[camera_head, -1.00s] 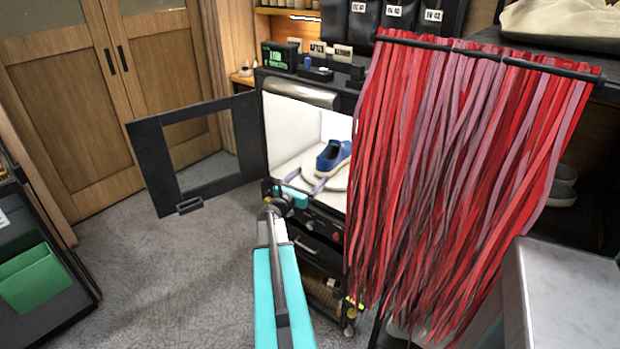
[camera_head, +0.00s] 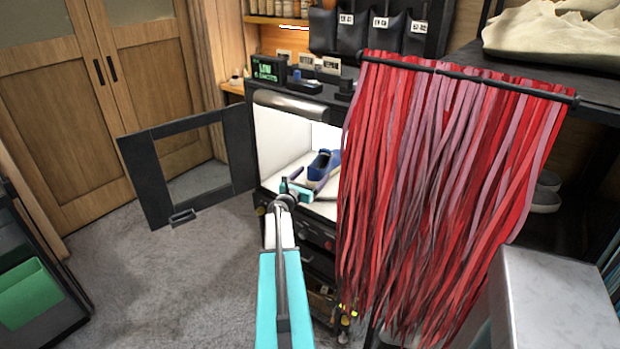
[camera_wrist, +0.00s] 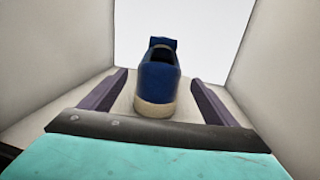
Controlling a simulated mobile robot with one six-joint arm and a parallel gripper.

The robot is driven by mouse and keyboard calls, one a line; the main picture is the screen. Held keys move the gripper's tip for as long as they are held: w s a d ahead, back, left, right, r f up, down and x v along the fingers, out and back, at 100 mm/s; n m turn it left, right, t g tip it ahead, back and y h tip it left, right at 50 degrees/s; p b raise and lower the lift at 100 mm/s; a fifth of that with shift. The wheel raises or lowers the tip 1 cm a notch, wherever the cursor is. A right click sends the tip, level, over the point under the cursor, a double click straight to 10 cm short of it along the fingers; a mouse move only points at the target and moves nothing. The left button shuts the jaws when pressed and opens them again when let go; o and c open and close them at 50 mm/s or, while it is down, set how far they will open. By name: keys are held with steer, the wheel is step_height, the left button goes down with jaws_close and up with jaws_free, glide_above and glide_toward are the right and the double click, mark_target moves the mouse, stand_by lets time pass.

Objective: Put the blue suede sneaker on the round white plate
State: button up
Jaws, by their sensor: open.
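The blue suede sneaker (camera_head: 327,161) with a pale sole is upright inside the open white-lined box. It rests on a round white surface that looks like the plate (camera_head: 331,190), mostly hidden now. In the wrist view the sneaker (camera_wrist: 158,82) stands heel toward me, in the middle. My gripper (camera_wrist: 158,92) is open, with one purple finger on each side of the sneaker and gaps beside it. I cannot tell how far the fingers reach along it. In the head view my gripper (camera_head: 305,182) is at the box opening.
The box's dark framed door (camera_head: 148,180) stands open to the left. Red hanging strips (camera_head: 450,190) cover the right side of the box. A grey metal block (camera_head: 553,305) is at front right. Grey carpet is free at left.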

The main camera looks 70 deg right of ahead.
steer(key=shift+s+d+p, duration=0.15)
steer(key=shift+d+p, duration=0.1)
steer(key=shift+d, duration=0.8)
steer(key=shift+s+d+p, duration=0.1)
steer(key=shift+d+p, duration=0.1)
steer(key=shift+d, duration=0.85)
steer(key=c, duration=1.4)
steer(key=shift+s+a+b, duration=0.3)
steer(key=shift+s, duration=0.05)
steer(key=shift+s+a, duration=0.15)
steer(key=shift+s, duration=0.25)
steer(key=o, duration=1.4)
